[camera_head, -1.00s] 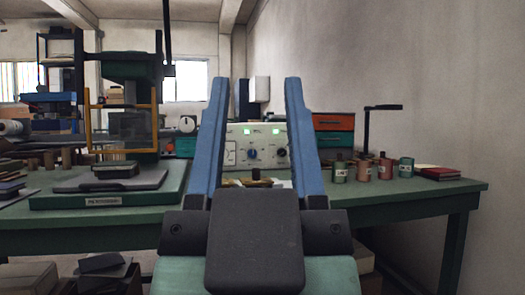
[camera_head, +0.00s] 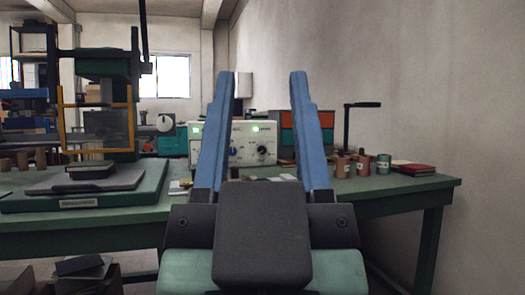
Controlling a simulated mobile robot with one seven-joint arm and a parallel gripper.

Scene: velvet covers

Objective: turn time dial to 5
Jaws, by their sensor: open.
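A white control box (camera_head: 245,155) stands at the back of the green table, partly hidden by my left finger. It has a blue-marked dial (camera_head: 233,151) at the middle of its front and another dial (camera_head: 262,149) to the right. Labels are too small to read, so I cannot tell which is the time dial. A green display (camera_head: 256,128) is lit above the right dial. My gripper (camera_head: 260,75) has two blue fingers spread wide, empty, in front of the box. Both dials show in the gap between the fingers, the blue-marked one close to the left finger.
A press (camera_head: 95,130) with a yellow frame stands on the table (camera_head: 400,185) at left. An orange-fronted drawer unit (camera_head: 326,120) is right of the box. Several small cans (camera_head: 363,165), a lamp (camera_head: 347,135) and a red book (camera_head: 415,169) are further right.

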